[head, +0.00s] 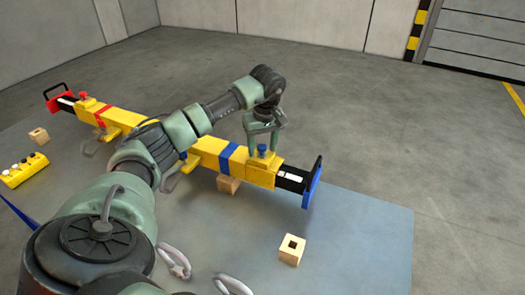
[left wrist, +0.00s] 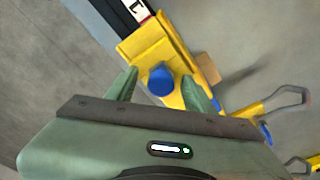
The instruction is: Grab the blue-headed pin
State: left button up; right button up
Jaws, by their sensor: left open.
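The blue-headed pin (head: 262,149) stands upright in a yellow block near the right end of a long yellow bar (head: 205,150). In the left wrist view the blue pin head (left wrist: 161,80) lies between the two fingers. My left gripper (head: 263,150) is open above the bar, its fingers pointing down on either side of the pin. In the left wrist view the open left gripper (left wrist: 163,88) has a gap on both sides of the pin head. Contact with the pin does not show. My right gripper is not in view.
A red-headed pin (head: 83,97) stands near the bar's far left end. A yellow control box (head: 24,170) lies at the left. A wooden block with a square hole (head: 291,250) sits on the grey table (head: 360,240). The table's right side is mostly clear.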

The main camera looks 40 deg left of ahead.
pick_arm(q)
jog(key=shift+f, duration=0.15)
jog(key=shift+s, duration=0.1)
grip_shut()
notch_tip(320, 180, up, 10)
jog(key=shift+r+b, duration=0.2)
jog(key=shift+b, duration=0.7)
notch_tip(320, 180, up, 10)
jog(key=p, duration=0.2)
jog(key=shift+f, duration=0.2)
